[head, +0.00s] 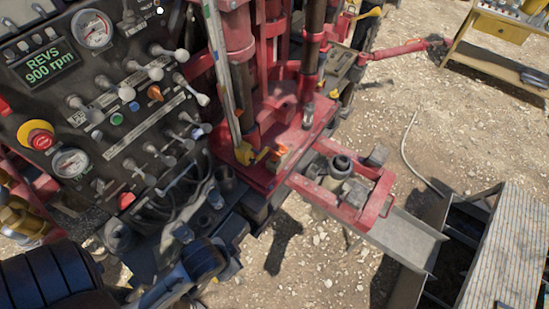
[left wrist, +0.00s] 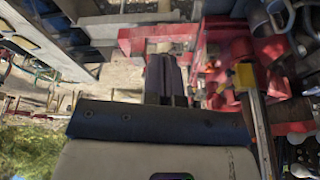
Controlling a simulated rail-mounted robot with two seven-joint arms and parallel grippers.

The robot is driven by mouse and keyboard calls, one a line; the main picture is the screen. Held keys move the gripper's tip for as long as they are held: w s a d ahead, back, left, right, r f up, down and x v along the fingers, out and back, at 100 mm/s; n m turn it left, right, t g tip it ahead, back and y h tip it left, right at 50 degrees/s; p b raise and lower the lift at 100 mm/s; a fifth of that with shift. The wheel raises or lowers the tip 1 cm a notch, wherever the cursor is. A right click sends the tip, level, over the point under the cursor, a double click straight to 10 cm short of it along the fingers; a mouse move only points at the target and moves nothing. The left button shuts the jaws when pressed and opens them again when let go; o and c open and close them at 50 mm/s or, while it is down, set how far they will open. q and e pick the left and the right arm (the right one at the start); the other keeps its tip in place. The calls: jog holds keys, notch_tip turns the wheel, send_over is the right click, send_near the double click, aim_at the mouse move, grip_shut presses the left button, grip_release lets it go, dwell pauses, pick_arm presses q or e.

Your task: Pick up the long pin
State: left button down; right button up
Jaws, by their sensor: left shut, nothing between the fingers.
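I cannot pick out the long pin with certainty in either view. A long thin upright bar (head: 221,70) with a yellow foot (head: 244,153) stands at the red rig frame, and its yellow end (left wrist: 245,76) also shows in the left wrist view. My left gripper (left wrist: 166,62) is shut and empty in the left wrist view, its dark fingers together in front of red metalwork. In the head view my left arm comes in from the lower left, and its fingertips are hard to make out there. My right gripper is in neither view.
A control panel (head: 100,95) with many levers fills the left. A red clamp frame (head: 345,190) sticks out over gravel at centre right. A grated tank (head: 510,250) lies at lower right and a wooden table (head: 500,60) at upper right. Open gravel (head: 440,115) lies between.

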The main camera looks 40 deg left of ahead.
pick_arm(q)
jog(key=c, duration=1)
grip_release()
